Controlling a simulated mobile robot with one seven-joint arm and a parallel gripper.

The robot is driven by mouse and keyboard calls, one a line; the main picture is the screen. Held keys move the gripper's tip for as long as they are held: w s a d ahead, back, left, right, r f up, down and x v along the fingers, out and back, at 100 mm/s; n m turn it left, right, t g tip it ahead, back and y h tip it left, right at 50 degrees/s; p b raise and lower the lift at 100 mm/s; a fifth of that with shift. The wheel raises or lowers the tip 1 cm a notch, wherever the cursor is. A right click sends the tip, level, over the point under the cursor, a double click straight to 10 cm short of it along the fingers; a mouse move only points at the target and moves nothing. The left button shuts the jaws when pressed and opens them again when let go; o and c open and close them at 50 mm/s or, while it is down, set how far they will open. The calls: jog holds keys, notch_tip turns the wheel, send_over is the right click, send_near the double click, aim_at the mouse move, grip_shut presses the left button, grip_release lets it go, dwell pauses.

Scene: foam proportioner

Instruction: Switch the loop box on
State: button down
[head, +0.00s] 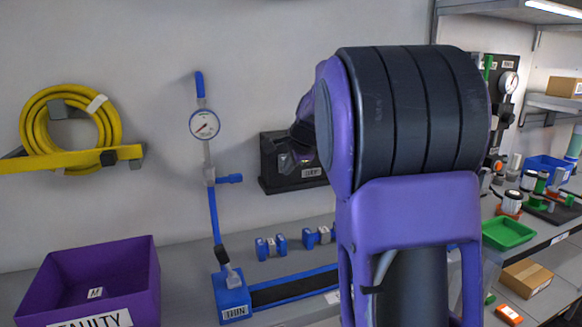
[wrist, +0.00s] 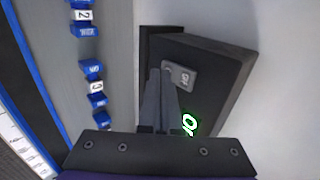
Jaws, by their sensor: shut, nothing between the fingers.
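The loop box is a dark box on the wall behind my arm in the head view (head: 275,178), with a small label on its front. It also shows in the wrist view (wrist: 225,70), turned on its side. On its face are a small grey plate with dark lettering (wrist: 182,77), too small to read surely, and glowing green characters (wrist: 189,124), partly hidden by my fingers. My gripper (wrist: 160,72) is shut and empty, its tips at the box face beside the grey plate. I cannot tell whether they touch. In the head view my arm hides part of the box.
A gauge (head: 204,124) on a pipe with blue fittings stands left of the box. Blue numbered blocks (head: 271,248) sit on the bench below. A purple bin marked FAULTY (head: 88,280) and a yellow hose coil (head: 70,128) are farther left.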

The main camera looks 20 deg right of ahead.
jog(key=shift+w, duration=0.15)
jog(key=shift+w, duration=0.15)
dwell(0.4)
jog(key=shift+r+p, duration=0.1)
jog(key=shift+p, duration=0.25)
jog(key=shift+r+p, duration=0.65)
jog(key=shift+r, duration=0.1)
